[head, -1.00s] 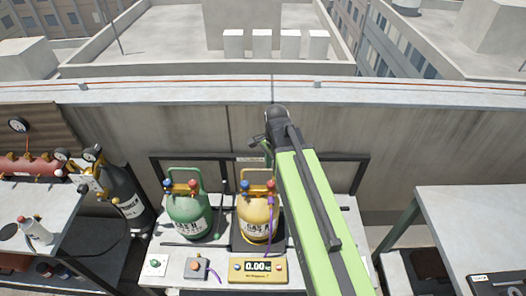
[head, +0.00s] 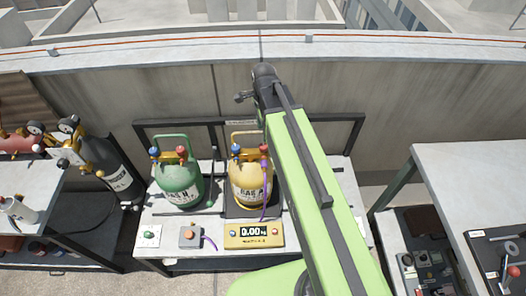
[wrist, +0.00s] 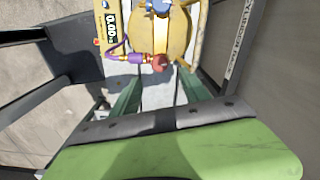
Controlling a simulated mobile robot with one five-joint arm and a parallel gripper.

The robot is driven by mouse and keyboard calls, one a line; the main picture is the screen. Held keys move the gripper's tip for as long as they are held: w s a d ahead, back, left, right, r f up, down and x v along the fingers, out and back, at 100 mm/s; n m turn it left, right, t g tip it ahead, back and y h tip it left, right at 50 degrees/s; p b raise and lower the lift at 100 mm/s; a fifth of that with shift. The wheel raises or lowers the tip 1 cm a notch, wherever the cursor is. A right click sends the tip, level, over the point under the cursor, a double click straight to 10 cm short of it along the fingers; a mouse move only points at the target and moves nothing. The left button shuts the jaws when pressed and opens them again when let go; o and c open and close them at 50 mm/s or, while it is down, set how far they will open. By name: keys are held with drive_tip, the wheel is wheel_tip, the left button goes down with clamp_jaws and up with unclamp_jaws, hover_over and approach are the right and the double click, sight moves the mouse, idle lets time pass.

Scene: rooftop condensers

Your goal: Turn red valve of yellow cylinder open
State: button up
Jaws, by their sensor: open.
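The yellow cylinder (head: 249,190) stands upright on a dark scale platform on the bench, with a handle on top. Its red valve (head: 264,149) is at the top right, beside my arm. A blue valve (head: 236,149) is at its top left. In the wrist view the cylinder (wrist: 177,38) is at the top, and the red valve (wrist: 160,62) is just below its middle, joined to a purple hose. My gripper (head: 242,97) is open and empty, above and behind the cylinder. It touches no valve. How far the red valve is turned cannot be told.
A green cylinder (head: 178,186) with red and blue valves stands to the left. A scale display (head: 254,235) reads 0.00 in front. A dark frame (head: 340,134) and a concrete wall (head: 170,92) stand behind. Another bench (head: 470,180) is at the right.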

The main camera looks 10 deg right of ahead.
sight(264, 146)
wheel_tip(264, 146, down, 9)
drive_tip(key=b, duration=0.7)
drive_tip(key=shift+r, duration=0.25)
clamp_jaws()
